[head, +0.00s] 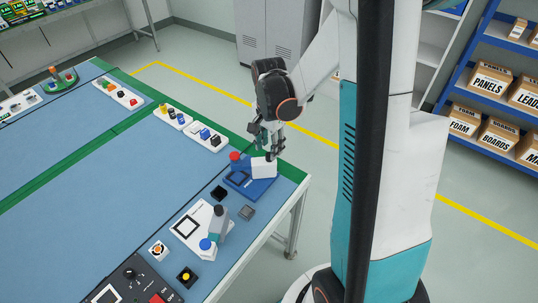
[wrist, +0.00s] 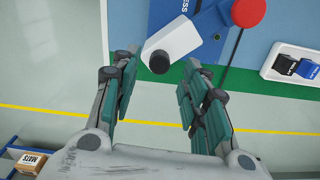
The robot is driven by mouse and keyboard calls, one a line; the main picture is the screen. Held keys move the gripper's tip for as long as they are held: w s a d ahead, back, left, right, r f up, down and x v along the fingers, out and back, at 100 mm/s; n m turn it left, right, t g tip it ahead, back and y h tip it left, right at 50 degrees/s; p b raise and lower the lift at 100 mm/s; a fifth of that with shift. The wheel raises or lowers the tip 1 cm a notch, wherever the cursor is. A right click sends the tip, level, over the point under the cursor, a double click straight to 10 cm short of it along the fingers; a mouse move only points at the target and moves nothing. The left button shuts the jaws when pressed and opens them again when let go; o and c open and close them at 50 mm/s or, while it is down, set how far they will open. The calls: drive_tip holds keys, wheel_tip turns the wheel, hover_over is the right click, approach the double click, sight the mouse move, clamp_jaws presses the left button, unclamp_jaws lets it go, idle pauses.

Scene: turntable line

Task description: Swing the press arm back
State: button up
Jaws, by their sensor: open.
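The press has a blue base (head: 262,188) near the table's right edge, with partial lettering ending in "ESS" on the base in the wrist view (wrist: 210,30). A white block-like part, apparently the press arm (head: 264,168), stands over the base's right side. In the wrist view this white arm (wrist: 182,36) lies slantwise with a dark round knob (wrist: 159,62) at its near end. My gripper (head: 268,143) is just above the white arm. In the wrist view its open fingers (wrist: 160,75) are on either side of the knob; whether they touch it I cannot tell.
A red button (head: 235,156) stands beside the press; it also shows in the wrist view (wrist: 248,12). A white fixture with a grey arm (head: 218,222) and blue knob stands nearer. White trays (head: 206,137) of small parts line the green border.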

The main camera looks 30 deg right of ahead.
sight(269, 154)
drive_tip(key=shift+f+b, duration=0.35)
drive_tip(key=shift+f, duration=1.15)
clamp_jaws()
